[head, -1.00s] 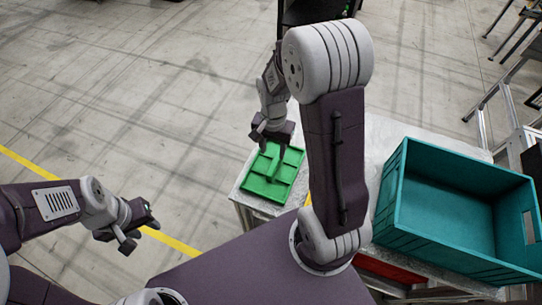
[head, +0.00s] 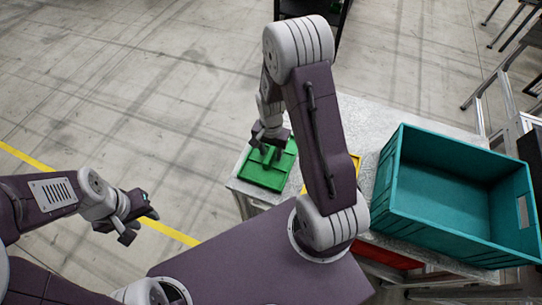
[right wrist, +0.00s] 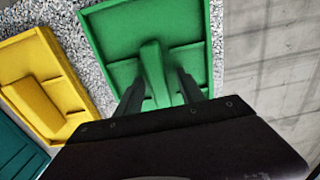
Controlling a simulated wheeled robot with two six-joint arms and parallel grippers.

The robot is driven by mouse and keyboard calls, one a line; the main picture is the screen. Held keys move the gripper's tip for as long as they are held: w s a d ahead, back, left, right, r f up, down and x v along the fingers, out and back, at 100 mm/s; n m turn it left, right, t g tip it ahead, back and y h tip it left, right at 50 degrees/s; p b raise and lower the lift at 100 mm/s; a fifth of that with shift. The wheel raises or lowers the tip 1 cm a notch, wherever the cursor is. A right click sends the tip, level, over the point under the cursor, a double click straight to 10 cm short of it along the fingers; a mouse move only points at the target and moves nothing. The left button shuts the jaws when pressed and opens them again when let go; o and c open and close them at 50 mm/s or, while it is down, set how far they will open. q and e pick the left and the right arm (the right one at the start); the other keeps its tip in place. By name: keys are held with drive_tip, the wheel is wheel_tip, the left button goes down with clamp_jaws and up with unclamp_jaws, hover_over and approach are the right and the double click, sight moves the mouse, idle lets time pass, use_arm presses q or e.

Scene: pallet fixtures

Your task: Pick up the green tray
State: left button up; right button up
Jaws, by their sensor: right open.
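The green tray (head: 262,179) lies on the grey speckled table near its left edge in the head view. It is shallow, with low ribs and a raised green grip bar (right wrist: 154,70) in its middle. My right gripper (head: 270,153) is open right over the tray. In the right wrist view its two dark fingers (right wrist: 160,92) stand on either side of the grip bar, with visible gaps; I cannot tell how deep they reach. My left gripper (head: 139,223) is open and empty, off to the left above the floor.
A yellow tray (right wrist: 30,62) lies beside the green one, mostly hidden behind my right arm in the head view. A large teal crate (head: 391,190) stands at the right of the table (head: 375,112). A red object (head: 388,254) shows below. Floor left of the table is clear.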

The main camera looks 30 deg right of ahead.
sight(272, 150)
drive_tip(key=shift+s+r, duration=0.1)
clamp_jaws()
drive_tip(key=r, duration=0.4)
drive_tip(key=shift+d+r, duration=0.25)
drive_tip(key=s+d+r, duration=0.4)
drive_tip(key=d+r, duration=0.2)
drive_tip(key=d, duration=0.4)
drive_tip(key=shift+s+d+r, duration=0.15)
drive_tip(key=shift+d+r, duration=0.05)
drive_tip(key=shift+r, duration=0.05)
